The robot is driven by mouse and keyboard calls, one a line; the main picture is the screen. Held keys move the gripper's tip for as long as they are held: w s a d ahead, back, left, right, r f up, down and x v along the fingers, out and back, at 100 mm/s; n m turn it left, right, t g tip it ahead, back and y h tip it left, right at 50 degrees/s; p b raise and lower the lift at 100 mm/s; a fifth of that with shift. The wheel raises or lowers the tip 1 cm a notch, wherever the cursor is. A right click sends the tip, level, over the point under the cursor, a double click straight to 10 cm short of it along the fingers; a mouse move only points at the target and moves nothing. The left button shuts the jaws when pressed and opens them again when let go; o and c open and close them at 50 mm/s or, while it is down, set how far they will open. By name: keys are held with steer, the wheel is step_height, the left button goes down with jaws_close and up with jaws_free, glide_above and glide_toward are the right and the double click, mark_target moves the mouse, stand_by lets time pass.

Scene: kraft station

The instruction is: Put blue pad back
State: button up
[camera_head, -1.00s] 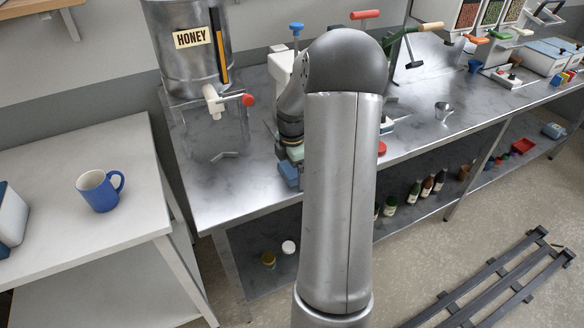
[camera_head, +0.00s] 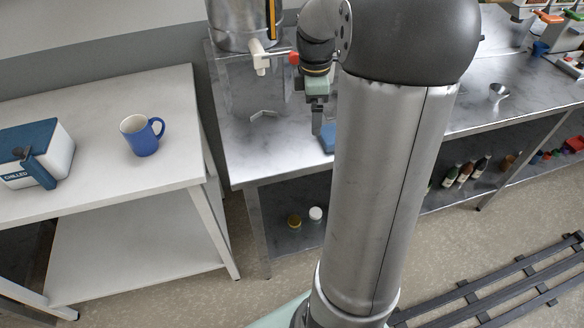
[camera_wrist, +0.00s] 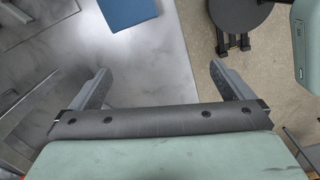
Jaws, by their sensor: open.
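The blue pad (camera_head: 327,138) lies on the steel counter near its front edge, partly hidden by my arm in the head view. In the wrist view the blue pad (camera_wrist: 130,12) shows at the top edge, partly cut off. My gripper (camera_wrist: 160,80) is open and empty, its two fingers spread wide. The pad is ahead of the fingers, up and left of the middle of the gap, and apart from them.
The steel counter (camera_head: 250,160) carries a honey tank with a white tap (camera_head: 260,58) and a metal bracket (camera_head: 264,114). A white table (camera_head: 100,150) at left holds a blue mug (camera_head: 143,136) and a chilled box (camera_head: 38,150). Bottles (camera_head: 465,172) stand on the lower shelf.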

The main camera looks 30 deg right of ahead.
steer(key=s+a+f+m, duration=0.2)
steer(key=s+a+m, duration=0.4)
steer(key=s+a, duration=0.3)
steer(key=s+a+f+m, duration=0.1)
steer(key=s+a+m, duration=0.5)
steer(key=s+a, duration=0.3)
steer(key=a, duration=0.2)
steer(key=shift+a+f+t, duration=0.3)
steer(key=shift+f, duration=0.1)
steer(key=shift+s, duration=0.1)
